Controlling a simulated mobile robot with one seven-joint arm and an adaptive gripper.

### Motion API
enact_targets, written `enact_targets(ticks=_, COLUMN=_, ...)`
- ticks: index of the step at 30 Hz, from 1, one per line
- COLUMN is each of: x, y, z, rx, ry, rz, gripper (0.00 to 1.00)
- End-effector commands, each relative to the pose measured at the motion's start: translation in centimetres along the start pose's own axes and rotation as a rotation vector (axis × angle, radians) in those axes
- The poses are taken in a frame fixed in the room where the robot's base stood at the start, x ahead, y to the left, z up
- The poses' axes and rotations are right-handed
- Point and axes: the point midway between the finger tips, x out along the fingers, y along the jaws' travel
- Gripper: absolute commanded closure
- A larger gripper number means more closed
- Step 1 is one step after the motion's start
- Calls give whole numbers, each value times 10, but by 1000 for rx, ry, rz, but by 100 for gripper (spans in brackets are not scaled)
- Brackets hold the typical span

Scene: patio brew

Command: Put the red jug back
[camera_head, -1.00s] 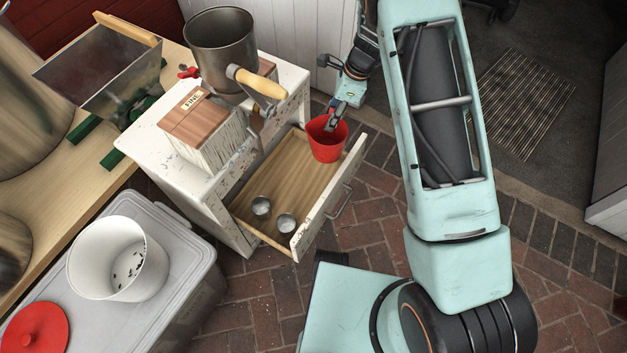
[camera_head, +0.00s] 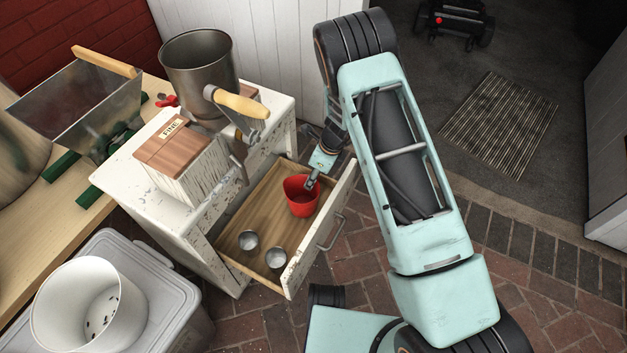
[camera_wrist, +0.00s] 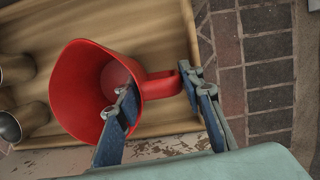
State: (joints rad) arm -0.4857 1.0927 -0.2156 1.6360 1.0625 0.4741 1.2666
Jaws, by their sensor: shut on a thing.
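The red jug (camera_head: 300,198) is at the far right end of the open wooden drawer (camera_head: 262,208) in the head view. In the wrist view the red jug (camera_wrist: 92,88) shows its open mouth, with its handle toward my fingers. My gripper (camera_head: 312,182) comes down from above at the jug's rim. In the wrist view my gripper (camera_wrist: 165,112) has one blue finger over the jug's mouth and the other by the handle, with red between them. Whether the jug's base touches the drawer floor cannot be told.
Two small metal cups (camera_head: 249,240) stand in the drawer's near end. A white cabinet (camera_head: 222,250) carries a grain mill (camera_head: 200,70) with a wooden-handled crank and a block marked FINE. A white bucket (camera_head: 88,305) stands on a grey lidded bin (camera_head: 172,325). The drawer's front panel (camera_head: 322,230) stands beside the jug.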

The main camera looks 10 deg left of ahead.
Motion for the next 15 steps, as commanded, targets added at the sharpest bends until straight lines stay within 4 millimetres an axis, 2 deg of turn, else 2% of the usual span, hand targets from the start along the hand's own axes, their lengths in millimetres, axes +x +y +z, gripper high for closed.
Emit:
enact_targets(ticks=1, x=8, y=0, z=-2, rx=0, ry=1, rz=0, gripper=98)
enact_targets(ticks=12, x=11, y=0, z=-3, rx=0, ry=0, rz=0, gripper=98)
enact_targets(ticks=13, x=9, y=0, z=-3, rx=0, ry=0, rz=0, gripper=62)
enact_targets(ticks=15, x=9, y=0, z=-3, rx=-1, ry=0, rz=0, gripper=54)
